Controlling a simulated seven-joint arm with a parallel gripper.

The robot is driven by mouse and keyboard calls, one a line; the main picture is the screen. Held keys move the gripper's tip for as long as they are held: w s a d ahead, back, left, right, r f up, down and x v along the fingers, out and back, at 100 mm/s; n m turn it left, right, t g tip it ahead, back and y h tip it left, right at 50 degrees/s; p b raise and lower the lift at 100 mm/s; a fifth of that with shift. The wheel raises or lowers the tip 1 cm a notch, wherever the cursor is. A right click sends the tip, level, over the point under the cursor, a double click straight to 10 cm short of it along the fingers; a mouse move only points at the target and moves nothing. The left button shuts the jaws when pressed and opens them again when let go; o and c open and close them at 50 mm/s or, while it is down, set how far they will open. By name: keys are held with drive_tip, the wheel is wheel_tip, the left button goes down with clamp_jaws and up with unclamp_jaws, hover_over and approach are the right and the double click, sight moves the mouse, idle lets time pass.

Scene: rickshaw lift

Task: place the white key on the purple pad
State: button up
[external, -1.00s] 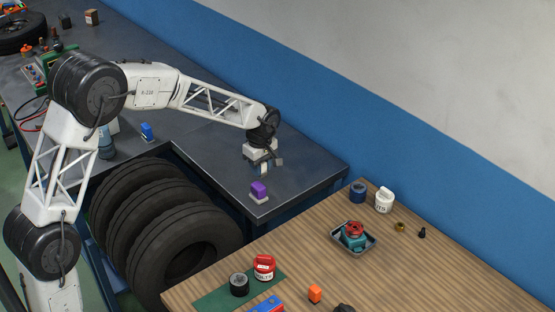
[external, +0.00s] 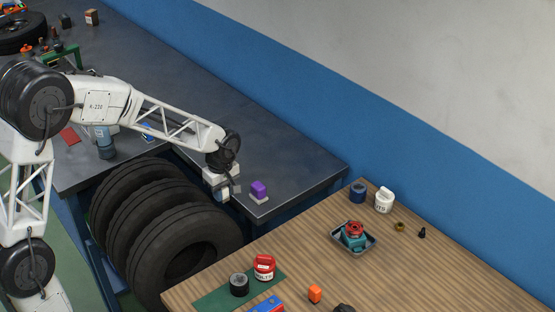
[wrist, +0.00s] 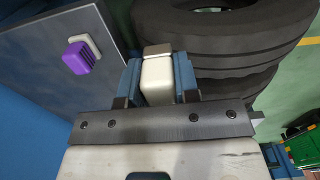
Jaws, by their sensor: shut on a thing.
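My gripper (external: 222,195) is shut on the white key (wrist: 157,80). In the wrist view the key is a cream-white block with a grey-brown end, held between the two blue fingers. It is small and mostly hidden by the fingers in the external view. The purple pad (external: 259,187) is a small ribbed purple block on a white base, near the corner of the dark bench. It also shows at upper left in the wrist view (wrist: 79,58). My gripper is left of the pad in the external view, apart from it, by the bench's front edge.
A wooden table (external: 440,265) at right holds a tray (external: 371,241), jars and small parts. The bench around the pad is clear.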

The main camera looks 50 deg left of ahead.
drive_tip(key=shift+w, duration=0.15)
hover_over(258, 185)
drive_tip(key=shift+f, duration=0.75)
drive_tip(key=shift+w, duration=0.1)
idle(0.3)
drive_tip(key=shift+f, duration=1.75)
drive_tip(key=shift+f, duration=0.15)
drive_tip(key=o, duration=0.9)
